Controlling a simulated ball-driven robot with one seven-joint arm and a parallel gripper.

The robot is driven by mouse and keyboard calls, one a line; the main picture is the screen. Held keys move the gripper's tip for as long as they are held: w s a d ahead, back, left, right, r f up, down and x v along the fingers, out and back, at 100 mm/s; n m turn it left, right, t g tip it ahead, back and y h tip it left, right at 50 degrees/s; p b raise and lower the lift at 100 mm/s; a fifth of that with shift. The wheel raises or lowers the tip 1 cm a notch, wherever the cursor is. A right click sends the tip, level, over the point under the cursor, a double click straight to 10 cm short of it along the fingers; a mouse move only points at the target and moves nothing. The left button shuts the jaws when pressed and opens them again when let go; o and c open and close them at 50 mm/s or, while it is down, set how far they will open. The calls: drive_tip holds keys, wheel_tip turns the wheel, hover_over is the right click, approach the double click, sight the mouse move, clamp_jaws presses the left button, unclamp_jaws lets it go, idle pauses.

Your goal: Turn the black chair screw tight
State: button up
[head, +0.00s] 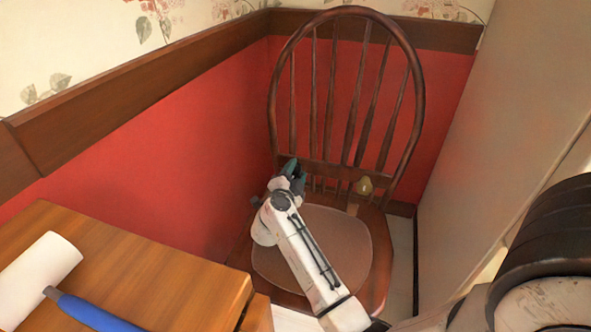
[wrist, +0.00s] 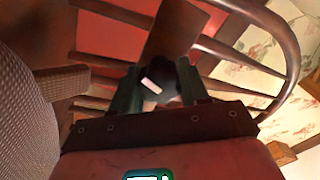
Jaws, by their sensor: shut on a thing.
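The brown wooden chair (head: 421,88) has a hooped spindle back, and it also shows in the wrist view (wrist: 278,30). My gripper (head: 293,169) is at the left end of the low crosspiece of the chair back, above the seat. In the wrist view my gripper (wrist: 157,80) has its dark fingers on either side of the black chair screw (wrist: 170,76) and is shut on it. The screw's head carries a small white mark. The screw is too small to make out in the head view, and its thread is hidden.
A wooden table (head: 150,262) at lower left bears a paint roller (head: 42,268) with a blue handle. Red wall panels stand close behind and left, a pale panel (head: 500,130) on the right.

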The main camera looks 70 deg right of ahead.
drive_tip(key=m+p, duration=0.2)
drive_tip(key=m, duration=0.1)
drive_tip(key=shift+r+m+p, duration=0.1)
drive_tip(key=shift+m+p, duration=0.2)
drive_tip(key=m+p, duration=0.1)
drive_tip(key=m, duration=0.2)
drive_tip(key=shift+s+m, duration=0.1)
drive_tip(key=shift+m, duration=0.2)
drive_tip(key=m, duration=0.3)
drive_tip(key=shift+f+m, duration=0.25)
drive_tip(key=shift+m, duration=0.05)
drive_tip(key=m, duration=0.4)
drive_tip(key=shift+f+m, duration=0.15)
drive_tip(key=shift+m, duration=0.15)
drive_tip(key=m+b, duration=0.1)
drive_tip(key=m, duration=0.2)
drive_tip(key=shift+f+m, duration=0.1)
drive_tip(key=shift+m, duration=0.2)
drive_tip(key=m+b, duration=0.1)
drive_tip(key=m, duration=0.2)
drive_tip(key=shift+m, duration=0.3)
drive_tip(key=m+b, duration=0.2)
drive_tip(key=m, duration=0.2)
drive_tip(key=shift+f+b, duration=0.1)
drive_tip(key=shift+b, duration=0.2)
drive_tip(key=shift+w+m+b, duration=0.2)
drive_tip(key=shift+m+b, duration=0.6)
drive_tip(key=shift+m, duration=0.9)
